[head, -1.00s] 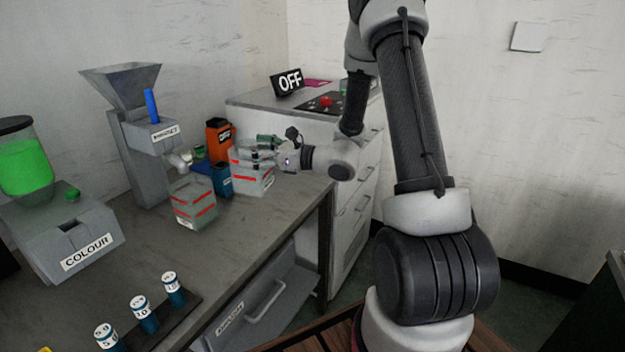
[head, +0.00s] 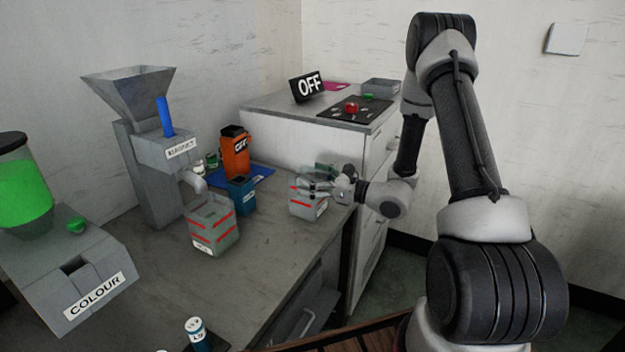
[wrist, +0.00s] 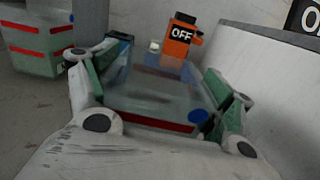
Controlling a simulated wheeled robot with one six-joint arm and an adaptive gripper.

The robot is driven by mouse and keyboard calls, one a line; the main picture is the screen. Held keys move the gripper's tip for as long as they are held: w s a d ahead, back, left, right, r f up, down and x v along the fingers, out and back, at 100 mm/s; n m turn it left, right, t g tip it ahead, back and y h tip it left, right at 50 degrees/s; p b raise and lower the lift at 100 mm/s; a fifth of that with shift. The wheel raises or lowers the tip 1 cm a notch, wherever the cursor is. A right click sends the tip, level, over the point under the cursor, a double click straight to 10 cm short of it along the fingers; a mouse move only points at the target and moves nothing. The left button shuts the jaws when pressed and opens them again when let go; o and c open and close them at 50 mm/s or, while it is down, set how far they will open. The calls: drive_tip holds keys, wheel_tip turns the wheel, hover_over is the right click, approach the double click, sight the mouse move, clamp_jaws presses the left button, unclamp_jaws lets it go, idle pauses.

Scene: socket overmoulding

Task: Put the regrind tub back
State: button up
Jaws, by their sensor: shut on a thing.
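A clear grey tub with red bands (head: 307,210) is in my gripper (head: 325,183), near the right edge of the bench. In the wrist view the same tub (wrist: 160,112) sits between the two green-grey fingers of my gripper (wrist: 155,85), which are shut on it. I cannot tell whether its base touches the bench, and its label is too small to read. A second, similar tub with red bands (head: 213,232) stands under the spout of the magnet hopper; it also shows at the left of the wrist view (wrist: 36,62).
A blue container (head: 241,196) and an orange container marked OFF (head: 235,160) stand behind, beside a blue mat (head: 262,173). The magnet hopper (head: 150,180) and COLOUR unit (head: 75,265) are left. A grey cabinet (head: 290,130) borders the bench. Bare bench lies between the tubs.

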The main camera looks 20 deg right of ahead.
drive_tip(key=o, duration=1.8)
drive_tip(key=shift+f, duration=0.1)
